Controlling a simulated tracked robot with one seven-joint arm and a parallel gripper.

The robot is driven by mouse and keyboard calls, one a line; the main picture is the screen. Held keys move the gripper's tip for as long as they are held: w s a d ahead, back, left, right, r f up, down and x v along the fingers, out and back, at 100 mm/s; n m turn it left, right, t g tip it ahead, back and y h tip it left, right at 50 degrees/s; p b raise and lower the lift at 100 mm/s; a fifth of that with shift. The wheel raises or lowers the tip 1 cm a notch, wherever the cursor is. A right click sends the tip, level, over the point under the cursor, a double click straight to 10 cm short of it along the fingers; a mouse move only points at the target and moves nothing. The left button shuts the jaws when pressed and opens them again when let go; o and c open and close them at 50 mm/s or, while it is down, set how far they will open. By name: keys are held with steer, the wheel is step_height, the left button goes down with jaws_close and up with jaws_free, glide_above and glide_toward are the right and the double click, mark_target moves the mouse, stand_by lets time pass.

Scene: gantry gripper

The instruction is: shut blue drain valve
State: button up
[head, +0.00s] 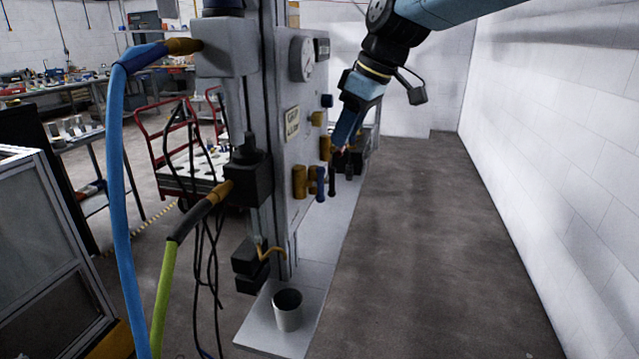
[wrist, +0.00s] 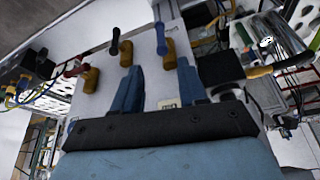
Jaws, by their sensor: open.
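In the head view my gripper (head: 342,149) hangs at the panel's right side, fingers down, beyond the lower valves. In the wrist view my gripper (wrist: 159,68) has its two blue fingers apart with nothing between them. A blue valve handle (wrist: 160,36) stands on a brass valve body (wrist: 170,54), just past the fingertips. In the head view a blue handle (head: 320,184) hangs beside a brass body (head: 299,182). I cannot tell which blue handle is the drain valve.
The grey panel (head: 300,130) carries a round gauge (head: 302,58). A red handle (wrist: 75,70) sits left of the blue ones. A grey cup (head: 288,310) stands on the base plate. Hoses (head: 118,200) hang at left. The floor at right is clear, up to a white wall.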

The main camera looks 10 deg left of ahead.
mark_target(324, 173)
steer(key=x, duration=1.4)
steer(key=shift+a, duration=0.15)
steer(key=shift+r, duration=0.1)
jaws_close()
